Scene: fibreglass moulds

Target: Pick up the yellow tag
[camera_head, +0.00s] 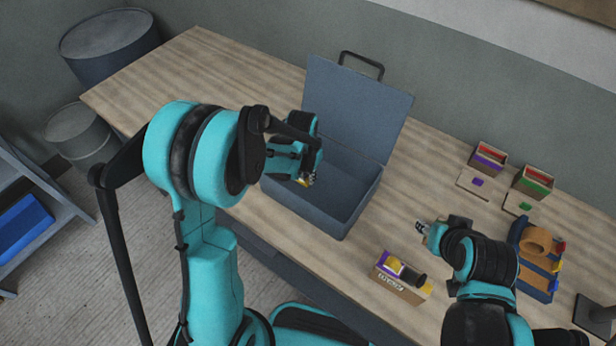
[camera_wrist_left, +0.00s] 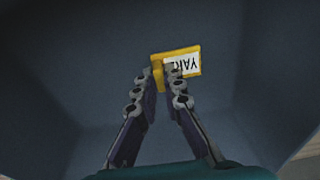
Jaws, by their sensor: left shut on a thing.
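The yellow tag (camera_wrist_left: 192,58), with a white label reading "YARI" or similar, is between the fingertips of my left gripper (camera_wrist_left: 165,80) in the left wrist view. That gripper is shut on it. In the head view my left gripper (camera_head: 307,179) is over the open blue-grey box (camera_head: 358,210), near its left side. A bit of yellow on the tag shows at its tips. The wrist view shows the box's dark inside below the tag. My right gripper (camera_head: 422,227) is apart, above the table right of the box; its jaw state is unclear.
The box lid (camera_head: 355,110) stands upright at the back. A small cardboard box (camera_head: 397,289) with purple and yellow items is at the front. Two small boxes (camera_head: 488,157) (camera_head: 533,181) stand at the back right, with a blue holder (camera_head: 540,262) nearer. Bare wooden table (camera_head: 190,85) lies left.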

